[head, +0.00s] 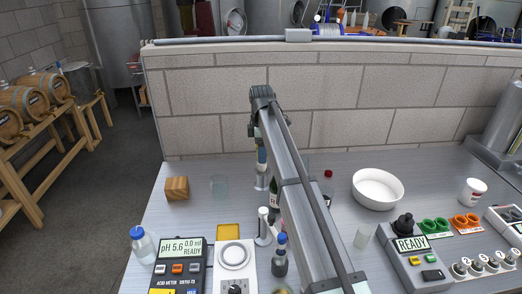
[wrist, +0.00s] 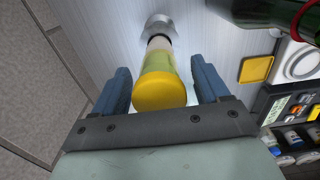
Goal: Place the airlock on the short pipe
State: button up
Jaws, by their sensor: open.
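The airlock (wrist: 160,92) has a yellow cap, a clear yellow-green body and a pale lower part. It stands upright on a shiny metal pipe with a round foot (wrist: 158,24). In the head view this pipe (head: 261,181) is behind the middle of the table, and the airlock is mostly hidden by my arm. A second pale metal pipe (head: 264,228) stands nearer the front; I cannot tell which pipe is the short one. My gripper (wrist: 161,82) is open, with one blue finger on each side of the airlock and gaps visible on both sides.
Dark bottles (head: 274,194) stand close right of the airlock, one also in the wrist view (wrist: 270,12). A white bowl (head: 377,190) is right. Meters (head: 179,262) line the front. A block wall (head: 210,95) closes the back.

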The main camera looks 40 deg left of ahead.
jog(key=shift+r, duration=0.1)
notch_tip(320, 180, up, 12)
jog(key=shift+r, duration=0.1)
dwell(0.5)
dwell(0.4)
